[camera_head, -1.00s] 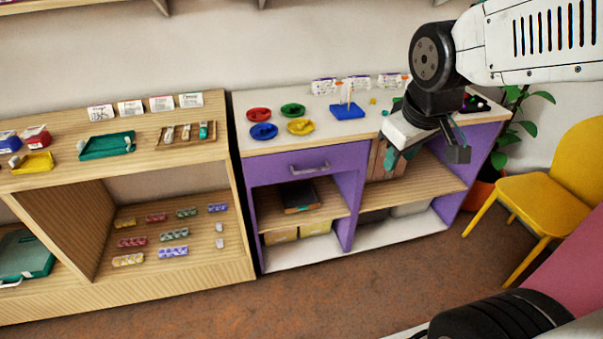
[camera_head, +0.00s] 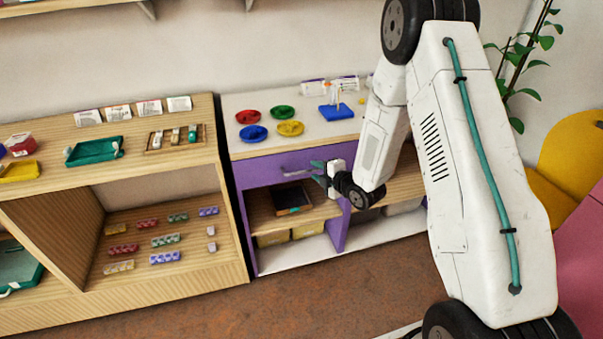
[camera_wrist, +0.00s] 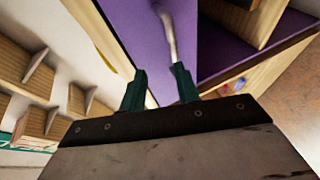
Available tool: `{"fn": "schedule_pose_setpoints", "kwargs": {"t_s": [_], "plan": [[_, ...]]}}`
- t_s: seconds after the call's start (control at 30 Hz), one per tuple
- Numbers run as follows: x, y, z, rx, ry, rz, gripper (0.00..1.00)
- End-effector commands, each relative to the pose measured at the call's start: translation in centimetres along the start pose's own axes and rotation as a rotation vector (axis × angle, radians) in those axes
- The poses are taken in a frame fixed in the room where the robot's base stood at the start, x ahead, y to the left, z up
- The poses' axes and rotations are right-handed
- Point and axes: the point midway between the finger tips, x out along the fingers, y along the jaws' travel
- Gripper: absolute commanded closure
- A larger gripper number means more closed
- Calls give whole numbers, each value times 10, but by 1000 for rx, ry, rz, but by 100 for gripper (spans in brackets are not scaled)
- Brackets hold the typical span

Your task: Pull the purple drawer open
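The purple drawer (camera_head: 258,172) sits under the top of the purple cabinet and looks shut, its front flush. Its grey bar handle (camera_head: 291,173) runs across the front. My gripper (camera_head: 313,172) is at the right end of the handle, its teal fingers apart and pointing left toward it. In the wrist view the handle (camera_wrist: 168,30) lies ahead of my gripper (camera_wrist: 158,86), with its near end close to the right finger. The purple drawer front (camera_wrist: 125,25) lies beyond. The fingers are open with nothing between them; whether one touches the handle, I cannot tell.
A dark box (camera_head: 292,199) lies on the shelf below the drawer. A wooden shelf unit (camera_head: 228,240) adjoins at left. The brown floor (camera_head: 300,290) in front is clear.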

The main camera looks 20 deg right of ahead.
Motion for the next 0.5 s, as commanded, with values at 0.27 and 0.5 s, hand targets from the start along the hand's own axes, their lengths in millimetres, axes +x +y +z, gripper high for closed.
{"fn": "schedule_pose_setpoints", "kwargs": {"t_s": [0.27,0.5], "plan": [[5,-31,-6,-68,58,102,68],[37,-28,-9,-72,61,107,68]]}}
